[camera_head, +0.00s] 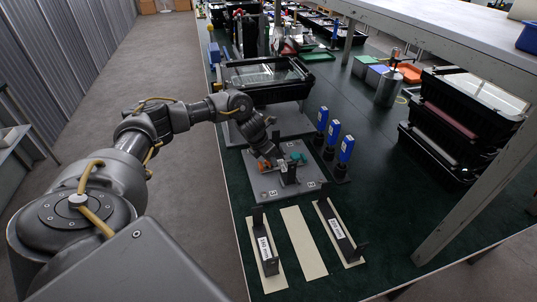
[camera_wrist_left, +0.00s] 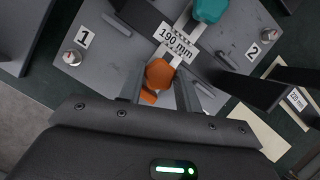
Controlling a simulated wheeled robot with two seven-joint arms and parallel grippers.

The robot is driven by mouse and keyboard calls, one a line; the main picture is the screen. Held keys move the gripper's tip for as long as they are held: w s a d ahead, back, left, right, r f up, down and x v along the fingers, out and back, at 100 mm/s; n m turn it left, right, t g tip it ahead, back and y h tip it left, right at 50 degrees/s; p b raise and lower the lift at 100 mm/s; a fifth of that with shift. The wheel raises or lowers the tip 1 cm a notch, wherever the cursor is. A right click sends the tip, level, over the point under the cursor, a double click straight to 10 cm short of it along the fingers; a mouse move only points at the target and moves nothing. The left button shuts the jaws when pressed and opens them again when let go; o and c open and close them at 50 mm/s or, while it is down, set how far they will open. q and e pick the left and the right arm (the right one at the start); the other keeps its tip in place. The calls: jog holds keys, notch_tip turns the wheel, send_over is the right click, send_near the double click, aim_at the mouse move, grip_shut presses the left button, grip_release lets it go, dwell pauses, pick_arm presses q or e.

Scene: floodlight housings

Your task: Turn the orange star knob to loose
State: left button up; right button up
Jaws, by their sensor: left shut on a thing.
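The orange star knob (camera_wrist_left: 159,74) sits on a grey fixture plate (camera_wrist_left: 112,58), below a "190 mm" label (camera_wrist_left: 174,42) in the left wrist view. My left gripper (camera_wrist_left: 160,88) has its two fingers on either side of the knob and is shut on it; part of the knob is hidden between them. In the head view the gripper (camera_head: 277,160) reaches down to the plate (camera_head: 315,178), and only a bit of orange shows. A teal knob (camera_wrist_left: 211,10) is farther up the same fixture. My right gripper is not in view.
Several blue-topped tools (camera_head: 333,131) stand upright right of the plate. Two labelled black pieces (camera_head: 267,257) lie on pale strips in front of it, with a bare strip (camera_head: 304,243) between. Black housings (camera_head: 455,130) are stacked at right. A table leg rises nearby.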

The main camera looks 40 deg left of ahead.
pick_arm(q)
jog(key=shift+n+y+p, duration=0.3)
jog(key=shift+n+p, duration=0.2)
jog(key=shift+n, duration=0.4)
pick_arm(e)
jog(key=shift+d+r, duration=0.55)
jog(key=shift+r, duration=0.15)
pick_arm(q)
jog(key=o, duration=1)
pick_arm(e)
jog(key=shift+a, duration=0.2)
pick_arm(q)
jog(key=shift+r, duration=0.1)
